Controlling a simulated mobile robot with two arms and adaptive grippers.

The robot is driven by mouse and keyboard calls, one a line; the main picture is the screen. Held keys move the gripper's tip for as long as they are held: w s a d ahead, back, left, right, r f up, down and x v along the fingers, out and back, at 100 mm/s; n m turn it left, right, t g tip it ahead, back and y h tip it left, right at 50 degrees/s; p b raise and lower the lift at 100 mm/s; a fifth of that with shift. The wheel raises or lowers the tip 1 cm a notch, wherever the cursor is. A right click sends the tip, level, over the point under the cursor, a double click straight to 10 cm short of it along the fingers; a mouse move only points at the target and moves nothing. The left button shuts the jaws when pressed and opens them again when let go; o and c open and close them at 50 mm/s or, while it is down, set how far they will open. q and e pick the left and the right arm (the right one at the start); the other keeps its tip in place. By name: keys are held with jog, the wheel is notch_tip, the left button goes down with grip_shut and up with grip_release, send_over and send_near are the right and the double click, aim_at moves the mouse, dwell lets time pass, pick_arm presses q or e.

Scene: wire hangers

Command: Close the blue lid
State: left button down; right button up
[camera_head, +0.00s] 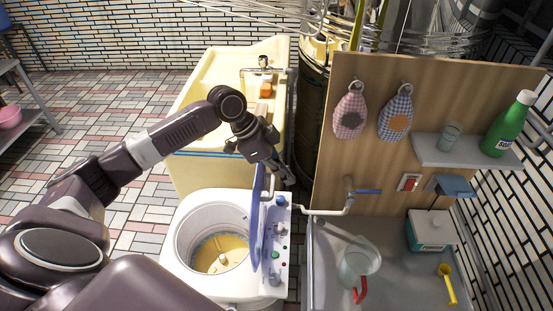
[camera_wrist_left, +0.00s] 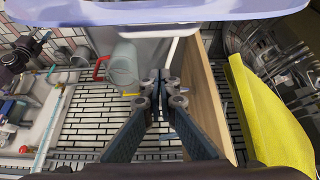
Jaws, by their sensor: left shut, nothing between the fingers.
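The blue lid (camera_head: 258,225) stands open and upright along the right side of the white washing machine's round tub (camera_head: 177,240). In the left wrist view the lid (camera_wrist_left: 160,10) spans the top edge as a pale blue-violet band. My left gripper (camera_head: 287,180) is above the far right corner of the machine, near the lid's far end. Its fingers are shut and empty in the left wrist view (camera_wrist_left: 160,80). I cannot tell whether it touches the lid. The tub is uncovered, with a yellowish inside bottom. My right gripper is not in view.
A control panel with knobs (camera_head: 276,250) lies right of the lid. A pipe and tap (camera_head: 348,200) run beside it. A wooden board (camera_head: 330,130) and a grey counter with a clear jug (camera_head: 357,262) stand right. A cream sink (camera_head: 190,100) is behind.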

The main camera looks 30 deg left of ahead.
pick_arm(q)
jog(key=a, duration=0.1)
jog(key=s+a+f+p, duration=0.1)
jog(key=a+f+p, duration=0.1)
jog(key=shift+s+f, duration=0.1)
jog(key=shift+s, duration=0.2)
jog(key=shift+w+d, duration=0.1)
jog(key=shift+w+f, duration=0.1)
